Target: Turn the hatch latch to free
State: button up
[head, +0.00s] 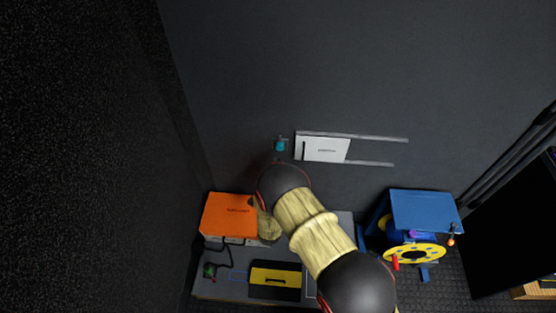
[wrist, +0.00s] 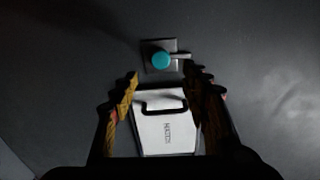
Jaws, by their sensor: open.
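The hatch latch is a round teal knob (wrist: 160,60) on a square grey plate, with a short pale lever pointing right in the wrist view. In the head view the latch (head: 280,145) is small on the dark wall, just left of the hatch. The hatch (wrist: 165,132) is a white panel with a dark bar handle, below the latch in the wrist view; it also shows in the head view (head: 325,149). My gripper (wrist: 161,74) is open and empty, its fingertips either side of the space just below the latch. Contact cannot be told.
Two rails (head: 378,139) run right from the hatch along the wall. Below stand an orange case (head: 229,216), a black and yellow box (head: 275,277) and a blue reel unit (head: 425,211). The wall above the latch is clear.

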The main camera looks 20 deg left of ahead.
jog(key=shift+v, duration=1.45)
